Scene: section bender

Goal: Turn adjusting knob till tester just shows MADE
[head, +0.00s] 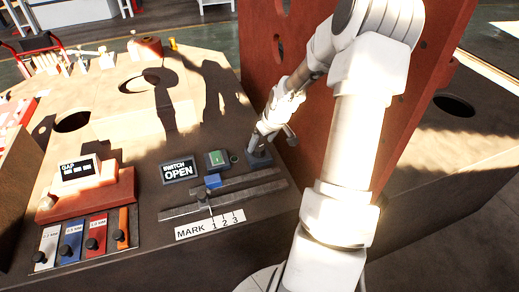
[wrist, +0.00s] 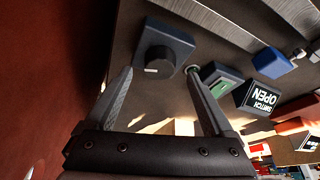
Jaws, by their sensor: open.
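The adjusting knob (wrist: 160,62) is a dark round knob on a dark block, with a small pale mark on its face. The block (head: 259,160) also shows in the head view, right of the tester. The tester (head: 179,171) reads SWITCH OPEN; its display shows upside down in the wrist view (wrist: 263,97). My gripper (head: 273,138) is open just above the knob. In the wrist view its fingers (wrist: 160,72) lie to either side of the knob's lower edge, with nothing between them. I cannot tell whether either finger touches the knob.
A box with a green face (head: 217,158) and a small round post (head: 235,158) stand close left of the knob. A slide bar with a blue block (head: 212,181) and a MARK scale (head: 210,224) lie in front. A tall red plate (head: 425,95) rises to the right.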

